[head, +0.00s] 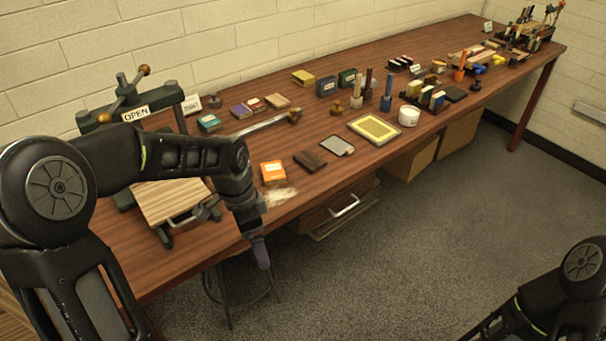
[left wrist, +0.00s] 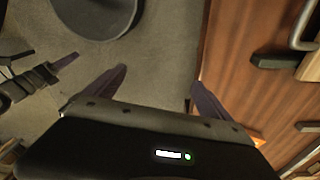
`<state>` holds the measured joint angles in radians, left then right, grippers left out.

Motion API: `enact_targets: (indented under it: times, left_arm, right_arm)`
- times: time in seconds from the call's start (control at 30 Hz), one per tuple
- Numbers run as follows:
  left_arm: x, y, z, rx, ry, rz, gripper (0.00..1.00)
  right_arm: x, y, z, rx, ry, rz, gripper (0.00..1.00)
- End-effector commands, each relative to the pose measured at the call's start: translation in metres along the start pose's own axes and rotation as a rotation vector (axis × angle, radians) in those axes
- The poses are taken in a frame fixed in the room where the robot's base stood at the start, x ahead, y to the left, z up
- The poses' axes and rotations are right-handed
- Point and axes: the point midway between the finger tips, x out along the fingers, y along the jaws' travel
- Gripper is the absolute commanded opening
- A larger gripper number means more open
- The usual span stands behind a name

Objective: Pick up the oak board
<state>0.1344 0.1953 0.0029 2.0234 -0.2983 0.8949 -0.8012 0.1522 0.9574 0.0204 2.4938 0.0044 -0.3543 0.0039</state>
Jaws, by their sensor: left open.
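A pale, striped wooden board (head: 170,198), which looks like the oak board, lies flat at the near left of the table, at the foot of the dark press. My left forearm and wrist pass close to its right side and partly cover the area. My left gripper (head: 262,254) hangs past the table's front edge, to the right of the board and lower than it. In the left wrist view its two fingers (left wrist: 158,84) are apart with nothing between them, over grey floor. The board is not clear in that view. My right gripper is out of frame; only its arm shows.
The press (head: 120,112) with an "OPEN" sign stands behind the board. An orange box (head: 273,172) and a dark wood block (head: 310,160) lie to the right. A round dark stool (left wrist: 95,14) stands on the floor.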

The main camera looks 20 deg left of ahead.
Motion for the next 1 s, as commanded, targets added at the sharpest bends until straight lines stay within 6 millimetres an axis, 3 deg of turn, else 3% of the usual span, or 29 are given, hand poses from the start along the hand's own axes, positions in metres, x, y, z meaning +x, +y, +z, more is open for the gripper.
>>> enact_targets:
  times: [0.17, 0.37, 0.53, 0.7, 0.83, 1.0]
  left_arm:
    - [0.06, 0.024, -0.019, -0.104, 0.044, 0.049, 0.94]
    - [0.133, 0.068, -0.036, -0.285, 0.095, 0.114, 0.94]
    - [0.2, 0.124, -0.037, -0.509, 0.121, 0.181, 0.94]
    - [0.256, 0.194, -0.02, -0.793, 0.119, 0.229, 0.94]
    - [0.275, 0.225, -0.005, -0.948, 0.111, 0.234, 0.94]
    - [0.28, 0.234, 0.001, -1.008, 0.114, 0.229, 0.94]
  right_arm:
    - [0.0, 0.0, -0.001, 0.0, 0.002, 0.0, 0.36]
    - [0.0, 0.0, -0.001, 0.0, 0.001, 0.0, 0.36]
    - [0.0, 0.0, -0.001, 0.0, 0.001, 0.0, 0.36]
    - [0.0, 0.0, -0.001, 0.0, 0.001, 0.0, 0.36]
    - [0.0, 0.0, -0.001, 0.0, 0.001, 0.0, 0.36]
    - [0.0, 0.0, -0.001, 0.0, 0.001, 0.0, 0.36]
